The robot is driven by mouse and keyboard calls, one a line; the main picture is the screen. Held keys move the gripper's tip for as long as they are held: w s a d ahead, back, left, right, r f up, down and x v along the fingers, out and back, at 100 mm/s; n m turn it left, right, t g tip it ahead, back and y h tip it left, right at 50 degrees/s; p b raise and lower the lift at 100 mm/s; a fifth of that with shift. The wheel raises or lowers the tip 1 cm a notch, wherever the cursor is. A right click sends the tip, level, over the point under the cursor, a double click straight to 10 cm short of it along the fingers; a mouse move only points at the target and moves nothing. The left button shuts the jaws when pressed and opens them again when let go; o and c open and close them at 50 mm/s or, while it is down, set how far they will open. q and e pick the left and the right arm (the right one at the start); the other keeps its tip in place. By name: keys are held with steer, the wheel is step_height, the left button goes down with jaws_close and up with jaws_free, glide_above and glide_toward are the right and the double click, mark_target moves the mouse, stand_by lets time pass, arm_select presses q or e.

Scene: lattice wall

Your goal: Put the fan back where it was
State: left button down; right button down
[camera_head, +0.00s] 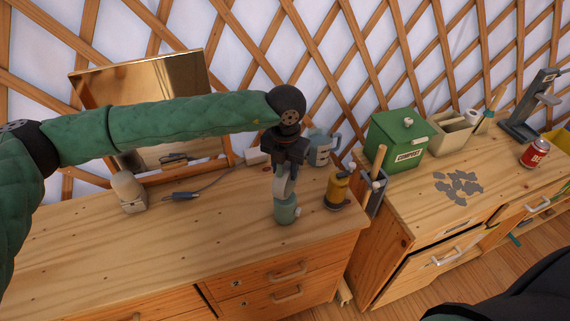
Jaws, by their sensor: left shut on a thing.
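The fan (286,210) looks like a small device with a pale teal body and a grey upper part. It is upright near the front right of the left wooden dresser's top. My left gripper (286,168) comes down from above and is shut on the fan's upper part, partly hiding it. Whether the fan's base touches the dresser top or hangs just above it I cannot tell. My right gripper is not in view.
On the left dresser (180,245) stand a mirror (160,80), a beige bottle (129,190), a yellow canister (338,191) and a blue-grey mug (320,150). The right cabinet holds a green compost bin (397,140), grey flat pieces (458,187) and a red can (535,153). The left dresser's front middle is clear.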

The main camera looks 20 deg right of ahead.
arm_select(q)
steer(key=shift+f, duration=0.2)
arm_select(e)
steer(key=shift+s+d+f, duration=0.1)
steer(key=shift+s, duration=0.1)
arm_select(q)
steer(key=shift+f, duration=0.1)
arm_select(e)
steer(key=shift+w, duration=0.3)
arm_select(q)
steer(key=c, duration=0.9)
jaws_free()
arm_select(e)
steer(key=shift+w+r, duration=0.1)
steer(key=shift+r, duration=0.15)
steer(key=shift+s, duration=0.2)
